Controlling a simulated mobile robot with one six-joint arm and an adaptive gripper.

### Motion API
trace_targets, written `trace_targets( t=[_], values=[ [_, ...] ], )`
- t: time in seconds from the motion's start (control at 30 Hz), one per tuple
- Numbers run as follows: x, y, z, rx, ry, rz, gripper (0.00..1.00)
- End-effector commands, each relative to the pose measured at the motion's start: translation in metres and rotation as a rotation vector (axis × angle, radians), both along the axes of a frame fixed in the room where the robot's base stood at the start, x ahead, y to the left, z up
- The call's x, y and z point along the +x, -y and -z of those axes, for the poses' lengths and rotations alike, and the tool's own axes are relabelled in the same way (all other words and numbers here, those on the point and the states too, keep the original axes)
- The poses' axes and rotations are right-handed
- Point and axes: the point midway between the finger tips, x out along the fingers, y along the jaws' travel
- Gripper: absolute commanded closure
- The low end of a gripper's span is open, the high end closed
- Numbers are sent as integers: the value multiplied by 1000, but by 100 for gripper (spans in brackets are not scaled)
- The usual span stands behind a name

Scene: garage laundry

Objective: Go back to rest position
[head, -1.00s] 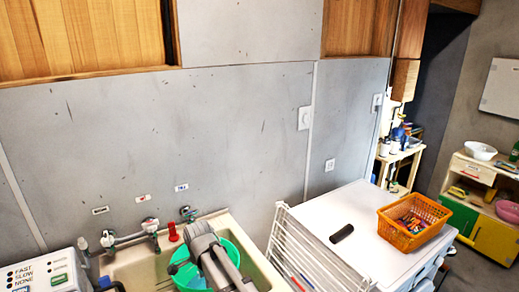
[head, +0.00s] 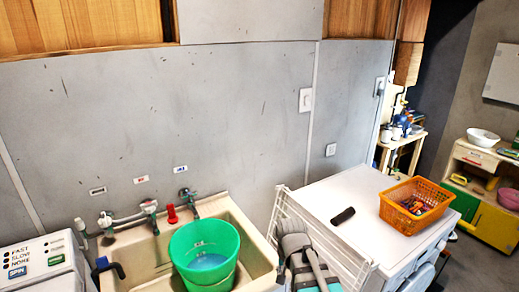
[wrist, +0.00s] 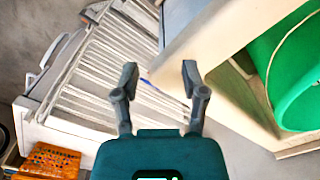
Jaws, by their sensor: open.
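My gripper (wrist: 159,80) is open and empty in the wrist view, with its two fingers well apart. It points down over the gap between the sink's edge (wrist: 205,35) and a white wire rack (wrist: 110,60). In the head view, my grey arm is at the bottom, right of the sink (head: 262,272) and in front of the rack (head: 325,240). The fingertips cannot be made out there. The green bucket (head: 222,268) stands upright in the sink with bluish water in it. It also shows at the right of the wrist view (wrist: 302,80), apart from the fingers.
A white appliance top (head: 350,190) right of the rack bears a dark cylinder (head: 343,215) and an orange basket (head: 400,220) of colourful small items. Taps (head: 150,212) and a red-topped item (head: 172,214) line the sink's back. A control panel (head: 40,262) stands left.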

Motion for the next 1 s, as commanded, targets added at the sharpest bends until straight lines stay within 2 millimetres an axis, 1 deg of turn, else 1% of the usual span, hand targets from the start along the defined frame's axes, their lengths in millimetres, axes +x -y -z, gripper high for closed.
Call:
trace_targets(
  t=[0.03,0.1,0.2,0.3,0.37,0.53,1.0],
  values=[
    [-9,16,6,0,0,-32,44],
    [-16,33,9,0,0,-88,44],
    [-25,55,14,0,0,-159,44],
    [-33,70,16,0,0,-216,44],
    [-36,76,17,0,0,-241,44],
    [-39,83,18,0,0,-276,44],
    [-39,83,18,0,0,-278,44]
  ],
)
